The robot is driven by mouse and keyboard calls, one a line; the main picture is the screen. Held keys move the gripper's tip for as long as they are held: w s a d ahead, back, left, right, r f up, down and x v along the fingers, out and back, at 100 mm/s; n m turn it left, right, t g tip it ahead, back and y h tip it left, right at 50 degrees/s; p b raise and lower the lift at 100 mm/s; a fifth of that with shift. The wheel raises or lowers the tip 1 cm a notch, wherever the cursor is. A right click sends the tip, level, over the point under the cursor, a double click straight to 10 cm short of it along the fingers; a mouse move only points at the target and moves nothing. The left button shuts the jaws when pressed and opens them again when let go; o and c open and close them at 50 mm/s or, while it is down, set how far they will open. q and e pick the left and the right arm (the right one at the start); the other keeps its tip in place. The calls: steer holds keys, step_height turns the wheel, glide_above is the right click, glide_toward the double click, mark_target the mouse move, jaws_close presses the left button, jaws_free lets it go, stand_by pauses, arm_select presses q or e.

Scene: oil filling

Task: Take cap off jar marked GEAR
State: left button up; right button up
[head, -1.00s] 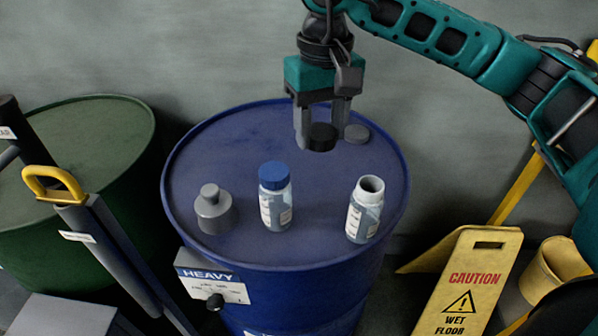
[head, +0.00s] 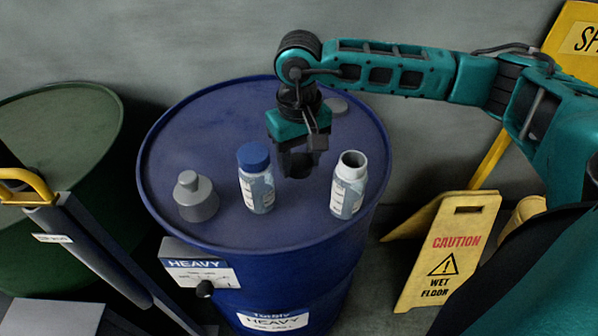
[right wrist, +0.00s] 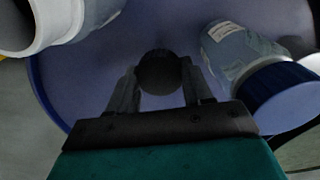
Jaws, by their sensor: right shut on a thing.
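Two pale jars stand upright on the blue drum (head: 215,125). One jar (head: 257,192) wears a blue cap (head: 253,156); the other jar (head: 346,194) has no cap and its mouth is open. Their labels are too small to read, so I cannot tell which is marked GEAR. My right gripper (head: 298,163) points down between and slightly behind the jars, shut on a small black round cap (head: 299,168). In the right wrist view the black cap (right wrist: 158,72) sits between the fingertips, with the open jar (right wrist: 75,18) upper left and the blue-capped jar (right wrist: 235,55) right.
A yellow caution sign (head: 450,250) stands right of the drum. A green drum (head: 60,130) and a yellow handle (head: 30,185) are at left.

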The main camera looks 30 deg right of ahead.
mark_target(299, 186)
step_height(299, 186, down, 4)
steer(key=shift+f, duration=0.2)
arm_select(q)
steer(key=shift+w+r, duration=0.2)
steer(key=shift+w, duration=0.15)
arm_select(e)
steer(key=shift+f, duration=0.1)
steer(key=o, duration=1.2)
steer(key=shift+c, duration=0.2)
arm_select(q)
steer(key=shift+s+f, duration=0.25)
